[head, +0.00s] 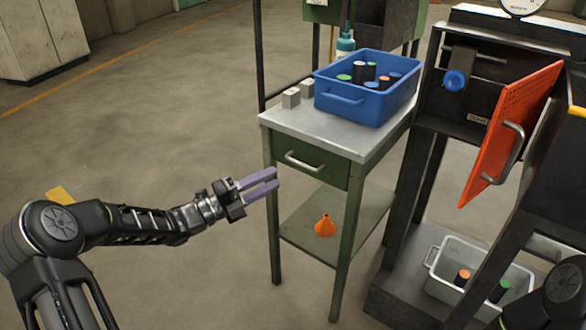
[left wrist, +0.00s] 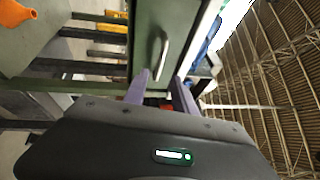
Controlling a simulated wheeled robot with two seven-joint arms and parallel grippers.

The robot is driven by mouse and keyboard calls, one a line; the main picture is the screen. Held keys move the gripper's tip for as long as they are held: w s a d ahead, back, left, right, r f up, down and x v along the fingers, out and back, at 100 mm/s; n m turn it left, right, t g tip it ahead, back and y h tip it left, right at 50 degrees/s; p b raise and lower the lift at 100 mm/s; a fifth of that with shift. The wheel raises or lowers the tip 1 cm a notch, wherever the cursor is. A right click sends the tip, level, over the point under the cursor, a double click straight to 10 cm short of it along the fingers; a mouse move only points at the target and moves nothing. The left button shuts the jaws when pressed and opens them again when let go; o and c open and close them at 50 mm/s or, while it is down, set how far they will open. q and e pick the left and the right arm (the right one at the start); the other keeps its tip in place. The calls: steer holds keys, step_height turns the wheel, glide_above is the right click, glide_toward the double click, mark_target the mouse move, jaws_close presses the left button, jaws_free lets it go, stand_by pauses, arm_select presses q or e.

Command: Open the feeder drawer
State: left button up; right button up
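The drawer (head: 323,173) is a green front with a silver bar handle (head: 303,162), under the grey top of a green metal table. Its front looks flush with the table frame, so it appears closed. In the left wrist view the drawer front (left wrist: 146,28) and its handle (left wrist: 159,55) lie just beyond the fingers. My left gripper (head: 276,178) has two purple fingers, open and empty, pointing at the drawer from the left and a little below the handle. The fingers also show apart in the left wrist view (left wrist: 162,82). My right gripper is out of view.
On the tabletop stand a blue bin (head: 342,103) of dark cylinders with coloured ends and small grey blocks (head: 291,98). An orange funnel (head: 325,225) is on the lower shelf. An orange furnace door (head: 505,130) stands open at right, above a grey bin (head: 440,287). Floor at left is clear.

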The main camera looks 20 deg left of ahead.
arm_select(q)
steer(key=b+x, duration=0.1)
steer(key=x, duration=0.6)
steer(key=shift+w, duration=0.15)
steer(key=shift+d, duration=0.1)
steer(key=shift+c, duration=0.4)
steer(key=shift+f, duration=0.1)
jaws_close()
stand_by(0.6)
